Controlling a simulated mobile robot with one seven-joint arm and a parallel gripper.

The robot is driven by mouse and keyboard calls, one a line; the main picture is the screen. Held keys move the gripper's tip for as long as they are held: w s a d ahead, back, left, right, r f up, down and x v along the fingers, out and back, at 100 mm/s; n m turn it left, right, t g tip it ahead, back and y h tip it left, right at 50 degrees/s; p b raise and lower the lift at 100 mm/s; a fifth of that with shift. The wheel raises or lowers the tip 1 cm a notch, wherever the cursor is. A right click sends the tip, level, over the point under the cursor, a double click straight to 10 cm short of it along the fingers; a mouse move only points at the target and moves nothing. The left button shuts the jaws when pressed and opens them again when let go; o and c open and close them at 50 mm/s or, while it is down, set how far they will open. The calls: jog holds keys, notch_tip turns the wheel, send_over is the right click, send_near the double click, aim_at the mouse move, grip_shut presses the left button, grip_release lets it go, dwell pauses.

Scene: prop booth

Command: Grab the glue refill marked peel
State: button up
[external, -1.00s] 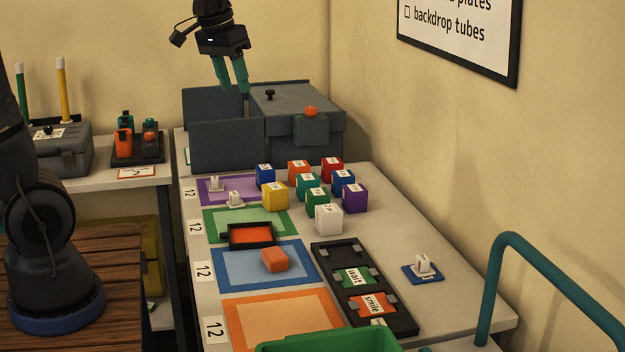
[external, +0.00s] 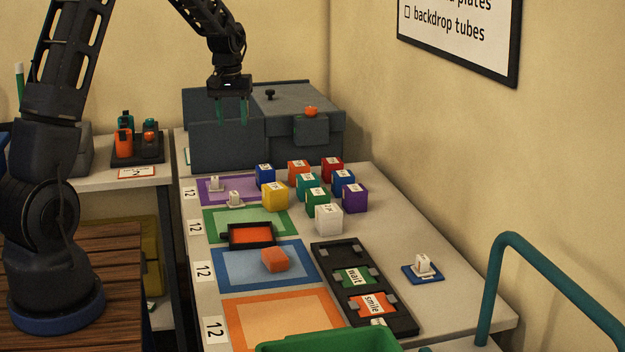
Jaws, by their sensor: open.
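No glue refill with a readable "peel" label shows in this view. My gripper (external: 232,122) points straight down at the back of the table, its two teal fingers apart with nothing visible between them. The fingertips are at the upper edge of the front panel of a dark grey bin (external: 226,150). I cannot tell whether they are inside the bin or just above it, and the panel hides the bin's contents.
A lidded grey box (external: 295,100) with a black knob adjoins the bin. Several lettered cubes (external: 328,218) stand in front, with colored mats (external: 285,322) and a black tray (external: 390,318) nearer. A teal rail (external: 497,275) rises at right. The side shelf holds a dark rack (external: 138,155).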

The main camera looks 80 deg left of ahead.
jog(key=s+a+f+n, duration=0.3)
jog(key=s+a+f, duration=0.2)
jog(key=a+f, duration=0.45)
send_over(220, 177)
jog(key=shift+m, duration=0.3)
jog(key=f, duration=0.5)
jog(key=shift+s, duration=0.2)
jog(key=shift+w+d+f, duration=0.1)
jog(key=shift+w+f, duration=0.05)
jog(key=shift+f, duration=1.15)
jog(key=shift+w+f, duration=0.1)
jog(key=shift+f, duration=1.2)
jog(key=shift+c, duration=0.3)
grip_shut()
